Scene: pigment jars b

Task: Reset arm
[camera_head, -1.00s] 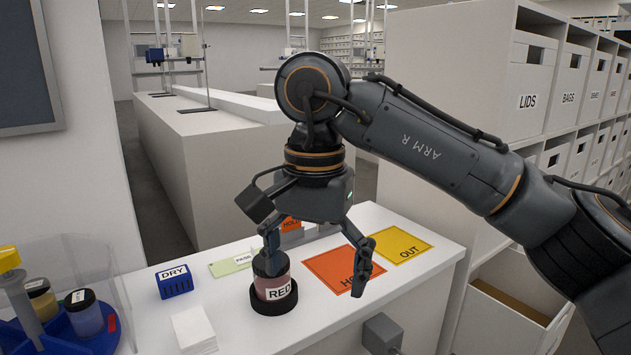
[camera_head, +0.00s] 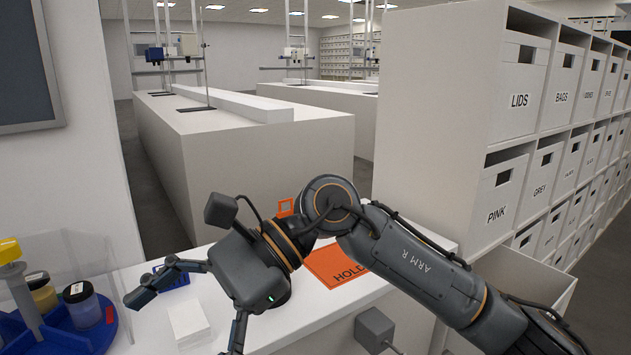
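My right gripper (camera_head: 185,320) hangs tilted over the white counter (camera_head: 315,315), its fingers spread wide to the left and front. The red-labelled jar is hidden behind my gripper and arm. The orange HOLD mat (camera_head: 332,268) lies on the counter, partly covered by my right arm; the yellow OUT mat is hidden. My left gripper is out of view.
A stack of white squares (camera_head: 188,322) lies behind the open fingers. The blue DRY block (camera_head: 178,281) is partly hidden by a finger. A blue carousel (camera_head: 88,340) with jars stands at left behind a clear panel. Labelled bins (camera_head: 519,95) fill shelves at right.

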